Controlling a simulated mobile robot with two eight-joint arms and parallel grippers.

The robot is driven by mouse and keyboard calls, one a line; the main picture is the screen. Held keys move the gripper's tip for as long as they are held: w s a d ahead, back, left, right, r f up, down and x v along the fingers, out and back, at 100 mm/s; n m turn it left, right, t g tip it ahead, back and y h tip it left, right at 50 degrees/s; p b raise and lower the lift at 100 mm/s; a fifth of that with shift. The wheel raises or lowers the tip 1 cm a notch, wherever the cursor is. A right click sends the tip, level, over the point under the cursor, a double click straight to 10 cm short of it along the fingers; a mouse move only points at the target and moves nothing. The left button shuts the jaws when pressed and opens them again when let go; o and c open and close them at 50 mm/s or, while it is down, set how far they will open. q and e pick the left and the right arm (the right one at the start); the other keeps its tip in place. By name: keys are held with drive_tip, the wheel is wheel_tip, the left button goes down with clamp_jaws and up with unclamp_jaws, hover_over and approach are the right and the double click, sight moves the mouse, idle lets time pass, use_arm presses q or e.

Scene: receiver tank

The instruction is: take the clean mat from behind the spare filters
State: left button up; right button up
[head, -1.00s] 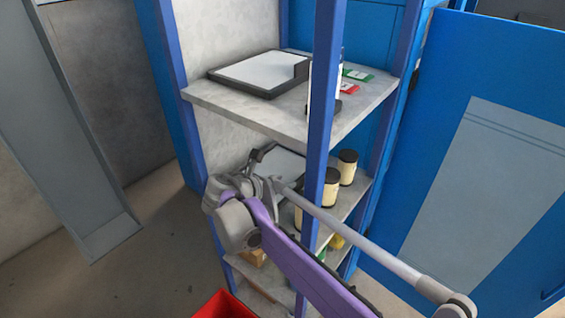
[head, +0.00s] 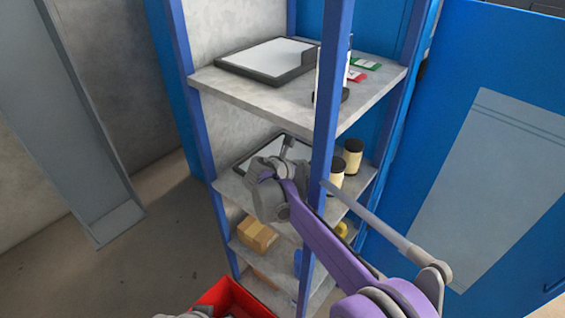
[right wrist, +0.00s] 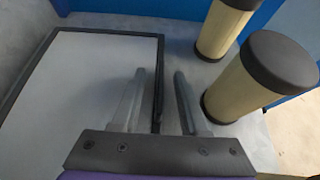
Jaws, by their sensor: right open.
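The mat, a flat pale grey panel with a black rim (right wrist: 85,90), lies on the middle shelf. In the head view it is partly hidden behind my right arm (head: 262,150). The spare filters are cream cylinders with dark caps. One stands near (right wrist: 245,85) and one farther back (right wrist: 222,28), both right of the mat; they also show in the head view (head: 352,157). My right gripper (right wrist: 160,75) is open and empty. In the right wrist view its left finger overlaps the mat's right part, and the rim's right edge shows between the fingers. Contact cannot be told.
A blue post (head: 326,120) stands in front of the shelves. The upper shelf (head: 300,112) holds a dark tray (head: 225,68) and red and green cards. A cardboard box (head: 256,236) sits lower. A red bin (head: 222,296) stands below. A blue panel (head: 440,90) is at right.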

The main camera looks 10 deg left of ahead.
clamp_jaws()
idle(1.4)
